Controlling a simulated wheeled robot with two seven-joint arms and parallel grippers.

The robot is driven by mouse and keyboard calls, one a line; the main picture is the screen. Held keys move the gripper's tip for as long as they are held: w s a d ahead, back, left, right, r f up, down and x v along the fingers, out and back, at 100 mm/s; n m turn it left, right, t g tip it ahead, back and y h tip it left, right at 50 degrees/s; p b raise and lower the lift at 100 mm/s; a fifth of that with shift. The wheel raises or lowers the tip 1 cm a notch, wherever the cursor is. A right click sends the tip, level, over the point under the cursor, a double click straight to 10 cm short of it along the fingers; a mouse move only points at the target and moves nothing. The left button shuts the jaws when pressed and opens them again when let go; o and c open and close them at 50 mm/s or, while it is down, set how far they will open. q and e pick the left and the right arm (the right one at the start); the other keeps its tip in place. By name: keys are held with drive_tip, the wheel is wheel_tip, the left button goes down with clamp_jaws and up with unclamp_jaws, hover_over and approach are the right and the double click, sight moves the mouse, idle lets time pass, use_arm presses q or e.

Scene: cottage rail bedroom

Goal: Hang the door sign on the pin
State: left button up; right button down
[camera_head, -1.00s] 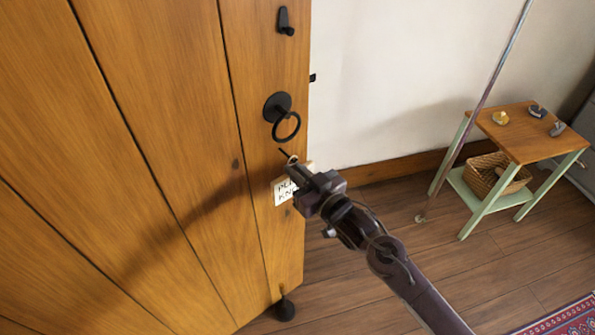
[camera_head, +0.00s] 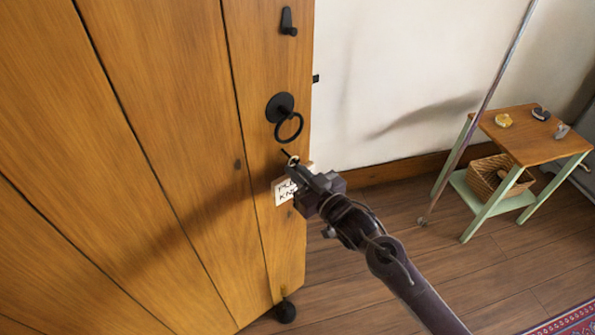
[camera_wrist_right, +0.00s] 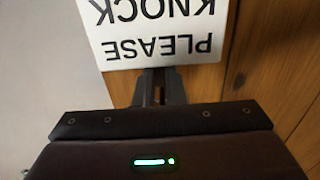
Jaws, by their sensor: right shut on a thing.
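The door sign (camera_head: 284,191) is a small white plate with black lettering, held in front of the wooden door below the ring handle. A ring (camera_head: 293,160) shows at its top. My right gripper (camera_head: 301,174) is shut on the sign and covers part of it. In the right wrist view the sign (camera_wrist_right: 150,52) reads "PLEASE KNOCK" upside down. The dark pin (camera_head: 285,152) sticks out of the door just above and left of the ring. I cannot tell whether the ring is around the pin or only beside it. My left gripper is not in view.
The wooden door (camera_head: 170,120) fills the left side, with a black ring handle (camera_head: 284,112) and a latch (camera_head: 288,21) above. A small side table (camera_head: 535,140) with a basket (camera_head: 490,178) stands at right, a thin pole (camera_head: 478,110) beside it. The floor between is clear.

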drive_tip(key=shift+s+f, duration=0.1)
drive_tip(key=shift+f, duration=0.4)
